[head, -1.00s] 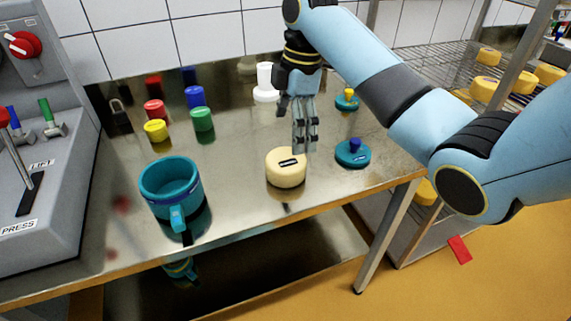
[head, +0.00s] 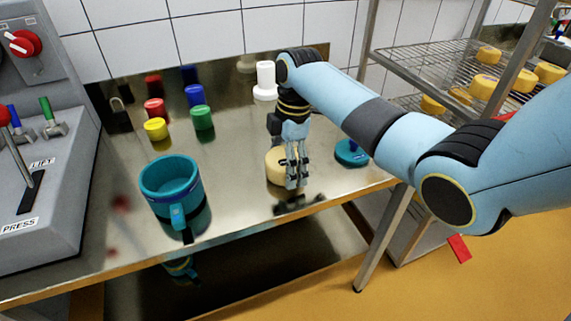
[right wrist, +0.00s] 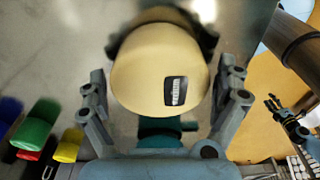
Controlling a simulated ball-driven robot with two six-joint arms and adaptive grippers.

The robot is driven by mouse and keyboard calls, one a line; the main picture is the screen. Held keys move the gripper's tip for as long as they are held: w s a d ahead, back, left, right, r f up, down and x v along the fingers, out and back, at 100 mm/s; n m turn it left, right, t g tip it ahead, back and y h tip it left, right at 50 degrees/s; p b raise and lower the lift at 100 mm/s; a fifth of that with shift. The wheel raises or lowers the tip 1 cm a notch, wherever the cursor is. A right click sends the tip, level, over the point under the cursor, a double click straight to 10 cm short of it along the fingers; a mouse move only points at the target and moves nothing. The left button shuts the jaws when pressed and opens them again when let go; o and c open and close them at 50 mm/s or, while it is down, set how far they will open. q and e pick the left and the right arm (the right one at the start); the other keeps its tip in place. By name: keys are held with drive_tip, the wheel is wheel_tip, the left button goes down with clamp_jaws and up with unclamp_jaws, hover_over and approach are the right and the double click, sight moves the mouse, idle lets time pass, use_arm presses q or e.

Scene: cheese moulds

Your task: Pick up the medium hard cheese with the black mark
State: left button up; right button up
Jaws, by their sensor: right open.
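The round cream cheese (head: 274,164) stands on the steel table, partly hidden behind my right gripper (head: 292,183) in the head view. In the right wrist view the cheese (right wrist: 150,75) lies between the two fingers, with a gap on each side. Its black mark (right wrist: 175,91) with pale lettering shows there; in the head view it is now covered. My right gripper (right wrist: 167,98) is open and empty, fingers pointing down. How deep the fingertips reach beside the cheese is hard to tell. I make out no left gripper in the head view.
A teal mould (head: 170,185) with a handle stands left of the cheese. A teal lid (head: 350,153) with a blue knob is close on the right. Coloured caps (head: 202,118) and a white piece (head: 265,80) stand behind. The press panel (head: 45,180) is far left.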

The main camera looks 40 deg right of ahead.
drive_tip(key=c, duration=0.9)
drive_tip(key=shift+c, duration=0.2)
drive_tip(key=shift+r, duration=0.15)
drive_tip(key=shift+r, duration=0.25)
drive_tip(key=r, duration=0.3)
drive_tip(key=shift+s+d+r, duration=0.2)
drive_tip(key=shift+d+r, duration=0.05)
drive_tip(key=shift+r, duration=0.15)
drive_tip(key=s+d+r, duration=0.5)
drive_tip(key=s+r, duration=0.1)
drive_tip(key=s, duration=0.3)
drive_tip(key=shift+s+d+r, duration=0.25)
drive_tip(key=shift+d, duration=0.05)
